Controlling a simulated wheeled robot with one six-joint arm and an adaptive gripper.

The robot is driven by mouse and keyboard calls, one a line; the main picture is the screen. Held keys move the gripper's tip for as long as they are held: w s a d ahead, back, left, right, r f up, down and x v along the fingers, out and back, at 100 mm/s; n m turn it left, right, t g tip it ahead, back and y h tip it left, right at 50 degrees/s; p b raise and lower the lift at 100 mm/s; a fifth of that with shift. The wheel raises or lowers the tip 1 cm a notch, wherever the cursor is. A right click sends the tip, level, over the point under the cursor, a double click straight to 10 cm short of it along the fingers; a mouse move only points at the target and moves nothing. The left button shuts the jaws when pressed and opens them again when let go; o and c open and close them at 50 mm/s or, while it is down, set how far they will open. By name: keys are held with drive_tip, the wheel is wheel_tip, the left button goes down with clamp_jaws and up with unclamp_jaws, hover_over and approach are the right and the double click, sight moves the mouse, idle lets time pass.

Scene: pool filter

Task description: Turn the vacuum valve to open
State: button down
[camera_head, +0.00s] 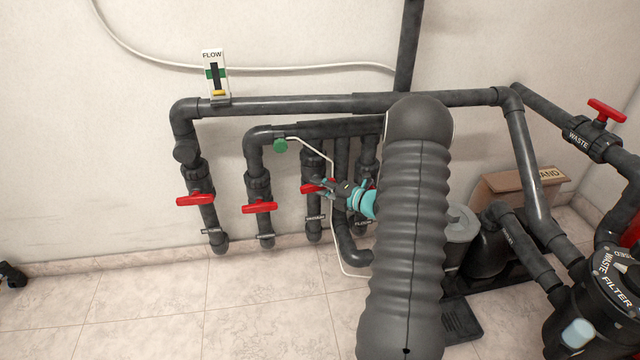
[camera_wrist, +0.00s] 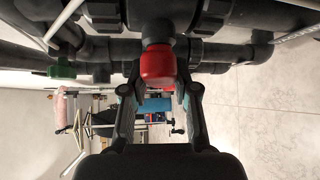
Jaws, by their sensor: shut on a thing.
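The vacuum valve has a red handle (camera_head: 316,187) on the third vertical pipe from the left, above a small label (camera_head: 316,217) that seems to read vacuum. My gripper (camera_head: 328,188) reaches it from the right, and its fingers are at the handle. In the wrist view the red handle end (camera_wrist: 158,64) sits between the two fingers of my gripper (camera_wrist: 160,88), which are shut on it. The handle looks roughly crosswise to its pipe in the head view. The fingers and my arm hide part of the handle and the pipe to its right.
Red-handled valves (camera_head: 195,199) and (camera_head: 260,207) stand to the left on parallel pipes. A waste valve (camera_head: 606,110) is at the right. A thin white tube (camera_head: 331,230) runs close to my gripper. A filter housing (camera_head: 600,300) stands lower right.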

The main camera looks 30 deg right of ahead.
drive_tip(key=shift+r+n+g+h+p, duration=0.25)
drive_tip(key=shift+n+g+h+p, duration=0.65)
drive_tip(key=shift+n, duration=0.1)
drive_tip(key=shift+a+f+n+g+h+b, duration=0.15)
drive_tip(key=shift+n+g+h+b, duration=0.35)
drive_tip(key=shift+n+g+h, duration=0.5)
drive_tip(key=n+h+b, duration=0.1)
drive_tip(key=b, duration=0.1)
drive_tip(key=g+h+b, duration=0.1)
drive_tip(key=h+b, duration=0.1)
drive_tip(key=shift+w+a+f+n+b, duration=0.1)
drive_tip(key=shift+f+n+b, duration=0.05)
drive_tip(key=shift+n+b, duration=0.25)
drive_tip(key=n+h+b, duration=0.1)
drive_tip(key=h+b, duration=0.1)
drive_tip(key=b, duration=0.1)
drive_tip(key=shift+g, duration=0.4)
drive_tip(key=shift+r+n+h+b, duration=0.2)
drive_tip(key=shift+n+h+b, duration=0.1)
drive_tip(key=shift+h+b, duration=0.35)
drive_tip(key=c, duration=0.9)
unclamp_jaws()
